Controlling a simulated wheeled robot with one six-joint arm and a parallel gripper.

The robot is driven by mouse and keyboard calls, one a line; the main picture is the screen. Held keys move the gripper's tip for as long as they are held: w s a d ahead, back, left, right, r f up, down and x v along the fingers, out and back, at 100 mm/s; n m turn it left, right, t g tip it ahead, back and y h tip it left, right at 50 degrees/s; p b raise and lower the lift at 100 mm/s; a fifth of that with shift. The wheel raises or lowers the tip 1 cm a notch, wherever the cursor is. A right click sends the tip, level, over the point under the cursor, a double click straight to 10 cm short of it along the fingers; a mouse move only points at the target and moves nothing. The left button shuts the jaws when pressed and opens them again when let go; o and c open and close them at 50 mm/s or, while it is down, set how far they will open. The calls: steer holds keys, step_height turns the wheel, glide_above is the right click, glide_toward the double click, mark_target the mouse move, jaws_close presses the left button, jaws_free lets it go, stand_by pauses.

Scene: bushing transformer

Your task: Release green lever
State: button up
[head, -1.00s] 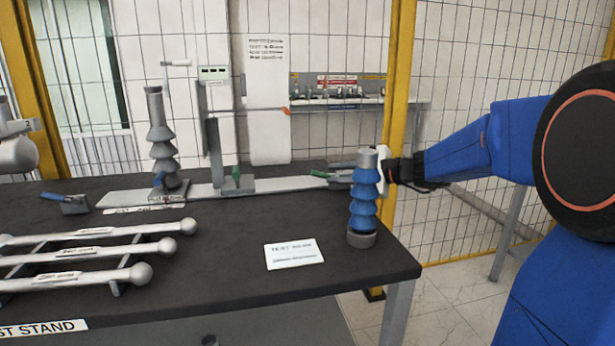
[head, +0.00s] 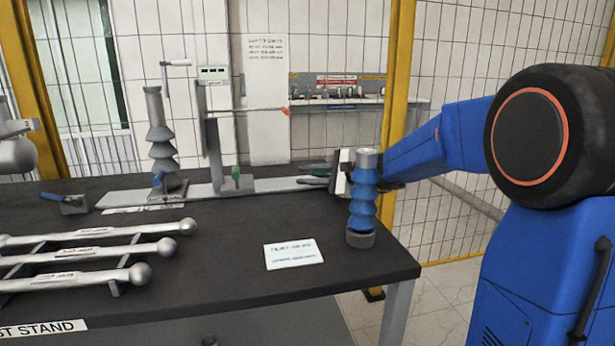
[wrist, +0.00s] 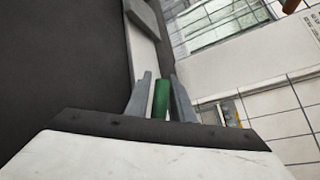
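A green lever (wrist: 161,100) stands between the two grey fingers of my gripper (wrist: 160,103) in the wrist view. The fingers are open, one on each side of it, and a narrow gap shows on the left; I cannot tell whether the right finger touches it. In the head view my gripper (head: 314,174) is at the right end of the long grey base plate (head: 275,185), and the lever there is mostly hidden by the fingers. Another green lever (head: 235,174) stands upright farther left on the plate, at the foot of the measuring post.
A blue ribbed bushing (head: 363,205) stands on the table close in front of my gripper. A grey bushing (head: 160,135) stands on the plate's left part. A blue-handled clamp (head: 65,202), silver rods (head: 90,253) and a white card (head: 293,253) lie on the dark table.

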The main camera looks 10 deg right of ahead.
steer(key=shift+c, duration=0.4)
jaws_close()
steer(key=shift+r, duration=0.15)
steer(key=shift+d+r+m+t+y, duration=0.2)
steer(key=shift+r+m+t+y, duration=0.2)
steer(key=shift+r+m+y, duration=0.25)
steer(key=shift+d+r+m+t+y, duration=0.3)
steer(key=shift+r+m+t+y, duration=0.2)
steer(key=shift+m, duration=0.1)
steer(key=shift+d+r+m+t+y, duration=0.25)
steer(key=shift+r+m+t+y, duration=0.15)
steer(key=shift+r+m, duration=0.15)
steer(key=shift+d+r+m+t+y, duration=0.3)
steer(key=shift+d+r+m+t, duration=0.3)
steer(key=shift+m, duration=0.3)
steer(key=shift+d+r+m+t+y, duration=0.25)
steer(key=shift+d+r+m+t, duration=0.15)
steer(key=shift+m+t, duration=0.4)
steer(key=shift+o, duration=0.4)
jaws_free()
